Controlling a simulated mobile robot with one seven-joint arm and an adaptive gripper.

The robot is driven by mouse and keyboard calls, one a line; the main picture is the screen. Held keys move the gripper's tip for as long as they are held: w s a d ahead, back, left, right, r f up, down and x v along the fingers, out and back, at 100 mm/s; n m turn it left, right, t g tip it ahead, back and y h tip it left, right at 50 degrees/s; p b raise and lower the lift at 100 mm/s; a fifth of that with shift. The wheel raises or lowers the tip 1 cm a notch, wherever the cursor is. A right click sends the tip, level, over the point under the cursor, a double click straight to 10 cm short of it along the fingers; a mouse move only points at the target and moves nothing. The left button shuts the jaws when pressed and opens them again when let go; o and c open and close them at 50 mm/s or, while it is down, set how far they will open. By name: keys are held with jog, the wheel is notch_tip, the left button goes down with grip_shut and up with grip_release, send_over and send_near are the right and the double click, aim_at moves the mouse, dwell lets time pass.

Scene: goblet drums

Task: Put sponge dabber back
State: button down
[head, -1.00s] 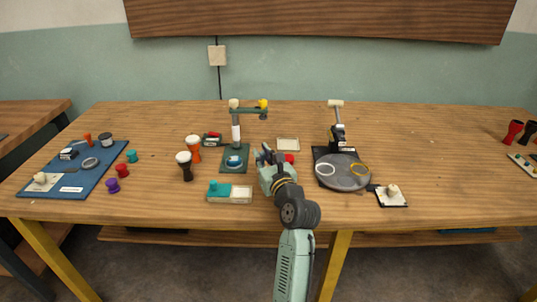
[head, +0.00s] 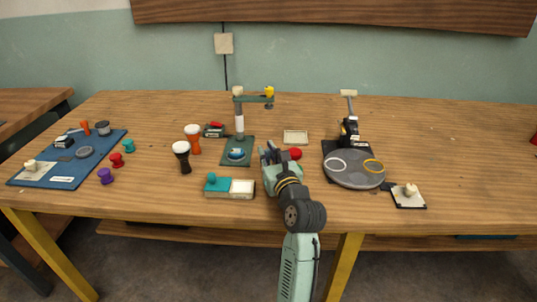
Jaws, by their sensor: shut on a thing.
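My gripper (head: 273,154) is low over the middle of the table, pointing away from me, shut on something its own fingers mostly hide. A round red piece (head: 295,153) shows just right of the fingers. It may be part of the sponge dabber in the grip, but I cannot tell whether the fingers touch it. A shallow cream tray (head: 296,138) lies just behind the gripper. Left of my gripper is a two-part tray (head: 242,188), with a teal knobbed piece (head: 217,183) on its left and a pale pad on its right.
A green-based stand (head: 238,145) rises behind left. Two goblet drums (head: 183,156) stand left. A blue mat (head: 65,172) is far left. The right back is clear.

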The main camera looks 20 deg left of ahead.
jog(key=shift+f, duration=0.15)
jog(key=c, duration=1.6)
grip_release()
jog(key=b+v, duration=0.1)
jog(key=v, duration=1.1)
jog(key=shift+b, duration=0.3)
